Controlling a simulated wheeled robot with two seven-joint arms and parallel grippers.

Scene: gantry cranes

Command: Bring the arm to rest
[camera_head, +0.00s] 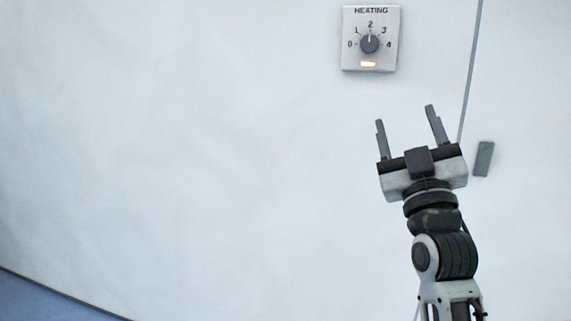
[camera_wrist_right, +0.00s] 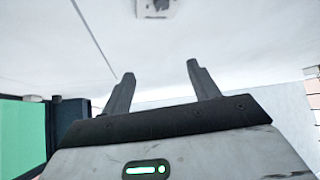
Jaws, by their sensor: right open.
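My right gripper (camera_head: 407,125) is open and empty, its two fingers pointing up, below and a little right of the heating control in the head view. The heating control (camera_head: 350,58) is a pale square wall plate marked HEATING, with a scale from 0 to 4. Its round grey knob (camera_head: 369,43) points up at 2, and an orange light glows under it. In the right wrist view, the gripper's fingers (camera_wrist_right: 161,86) stand apart with nothing between them. The control shows there, cut off at the top edge (camera_wrist_right: 157,13). My left gripper is not in view.
A thin grey cable or seam (camera_head: 470,75) runs down the white wall (camera_head: 180,140) right of the control. A small grey piece (camera_head: 484,158) is on the wall right of my gripper. A green panel in a dark frame (camera_wrist_right: 22,135) shows at left in the wrist view.

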